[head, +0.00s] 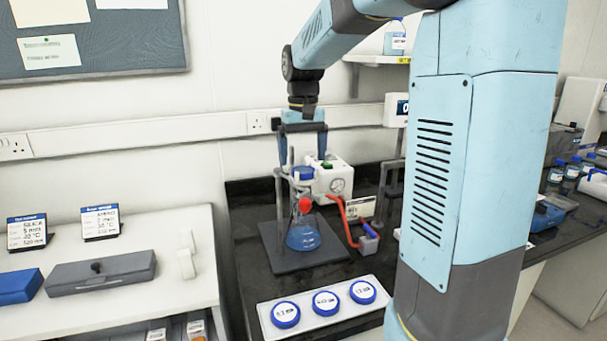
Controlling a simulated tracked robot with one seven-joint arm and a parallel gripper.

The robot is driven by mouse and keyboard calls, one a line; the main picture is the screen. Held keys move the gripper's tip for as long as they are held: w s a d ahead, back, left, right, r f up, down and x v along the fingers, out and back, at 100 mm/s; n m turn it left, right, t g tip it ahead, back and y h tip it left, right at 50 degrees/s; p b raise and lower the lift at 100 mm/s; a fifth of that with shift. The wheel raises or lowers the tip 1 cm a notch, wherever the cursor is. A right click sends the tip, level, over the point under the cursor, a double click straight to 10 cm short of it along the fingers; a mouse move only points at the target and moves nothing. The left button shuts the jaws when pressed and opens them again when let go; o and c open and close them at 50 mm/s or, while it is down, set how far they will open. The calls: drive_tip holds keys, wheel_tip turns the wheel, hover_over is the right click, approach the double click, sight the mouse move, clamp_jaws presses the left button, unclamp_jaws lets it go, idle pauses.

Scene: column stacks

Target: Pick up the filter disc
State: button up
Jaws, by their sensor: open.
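My gripper (304,160) points straight down, its two fingers apart, above the glass flask (303,238) with blue liquid. Between and just below the fingers is a blue round piece (303,174) at the top of the glassware; I cannot tell whether the fingers touch it. A red part (305,205) sits lower, at the flask's neck. Three round blue-rimmed discs with white labelled tops lie in the front tray: left (286,314), middle (326,303), right (363,292). I cannot tell which thing is the filter disc.
The flask stands on a dark base plate (275,255) with a grey post. A white pump (333,178) with red tubing (345,218) stands close behind and right. The white tray (305,333) lies in front. A grey case (100,272) lies on the white bench at left.

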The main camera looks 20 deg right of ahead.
sight(303, 170)
drive_tip(key=shift+f, duration=1.7)
drive_tip(key=shift+c, duration=0.4)
drive_tip(key=c, duration=1.1)
